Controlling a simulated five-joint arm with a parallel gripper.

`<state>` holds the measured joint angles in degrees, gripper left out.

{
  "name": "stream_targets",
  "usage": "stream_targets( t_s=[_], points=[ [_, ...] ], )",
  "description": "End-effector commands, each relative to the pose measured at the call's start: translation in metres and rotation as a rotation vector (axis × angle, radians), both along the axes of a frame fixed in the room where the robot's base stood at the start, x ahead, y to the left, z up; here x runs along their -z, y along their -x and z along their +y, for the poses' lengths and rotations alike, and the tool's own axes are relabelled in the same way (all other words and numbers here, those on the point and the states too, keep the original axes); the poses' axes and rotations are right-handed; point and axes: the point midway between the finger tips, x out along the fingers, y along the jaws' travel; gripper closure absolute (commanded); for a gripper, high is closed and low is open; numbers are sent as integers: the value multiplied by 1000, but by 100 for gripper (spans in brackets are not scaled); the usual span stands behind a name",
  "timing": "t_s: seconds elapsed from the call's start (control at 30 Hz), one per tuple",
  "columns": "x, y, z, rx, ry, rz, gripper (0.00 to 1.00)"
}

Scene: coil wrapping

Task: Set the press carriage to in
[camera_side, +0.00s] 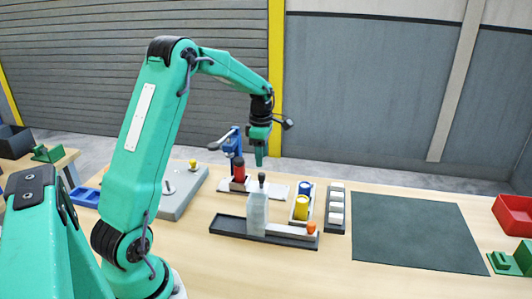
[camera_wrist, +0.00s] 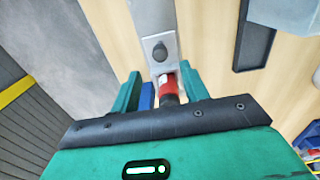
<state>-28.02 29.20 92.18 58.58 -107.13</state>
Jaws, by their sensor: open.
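The blue press (camera_side: 232,146) with a lever stands behind the middle of the table in the side view. A red piece (camera_side: 239,171), which looks like part of its carriage, sits at its foot beside a pale base plate (camera_side: 279,190). My gripper (camera_side: 259,163) points down above the plate, just right of the press. In the wrist view the open fingers of my gripper (camera_wrist: 158,92) stand on both sides of the red piece (camera_wrist: 169,88) and a bit of blue (camera_wrist: 147,96). Contact cannot be told. A grey metal strip with a dark knob (camera_wrist: 160,51) lies beyond.
A dark mat (camera_side: 415,232) is bare. A grey lever panel (camera_side: 180,190) is left.

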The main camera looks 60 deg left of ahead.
Motion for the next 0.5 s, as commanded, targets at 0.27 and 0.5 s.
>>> stream_targets(
  t_s=[0.27,0.5],
  points=[
    [19,1,0,2,2,4,55],
    [48,1,0,2,2,4,55]
  ],
)
